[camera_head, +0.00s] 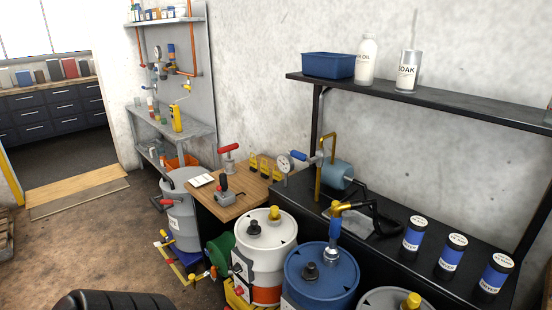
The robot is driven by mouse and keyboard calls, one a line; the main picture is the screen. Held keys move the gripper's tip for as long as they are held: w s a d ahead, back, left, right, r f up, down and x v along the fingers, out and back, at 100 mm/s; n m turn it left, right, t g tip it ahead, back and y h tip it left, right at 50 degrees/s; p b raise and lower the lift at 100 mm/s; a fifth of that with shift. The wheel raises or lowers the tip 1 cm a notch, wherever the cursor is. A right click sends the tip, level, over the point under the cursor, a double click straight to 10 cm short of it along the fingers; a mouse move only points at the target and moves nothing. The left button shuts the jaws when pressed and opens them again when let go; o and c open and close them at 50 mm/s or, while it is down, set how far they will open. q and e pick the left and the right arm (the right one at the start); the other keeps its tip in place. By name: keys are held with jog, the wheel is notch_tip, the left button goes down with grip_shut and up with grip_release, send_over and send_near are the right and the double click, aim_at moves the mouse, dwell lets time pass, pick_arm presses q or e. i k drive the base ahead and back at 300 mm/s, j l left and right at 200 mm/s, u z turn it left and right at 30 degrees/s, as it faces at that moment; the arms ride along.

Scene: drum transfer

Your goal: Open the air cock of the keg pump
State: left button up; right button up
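No gripper of mine shows in the head view. A pump with a blue stem and brass top (335,232) stands upright in the blue drum (321,285) at the lower middle.
A white drum (265,268) stands left of the blue one, a grey drum (180,215) farther left. A wooden table (252,190) bears red-handled tools. Labelled cans (451,255) line the bench's right. A shelf (440,99) hangs above. The left floor (80,245) is mostly open.

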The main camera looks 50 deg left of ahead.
aim_at(294, 154)
jog(key=u, duration=1.6)
jog(key=i+j, duration=0.2)
jog(key=j, duration=0.2)
jog(key=i+j+u, duration=0.15)
jog(key=i+j, duration=0.1)
jog(key=j, duration=0.1)
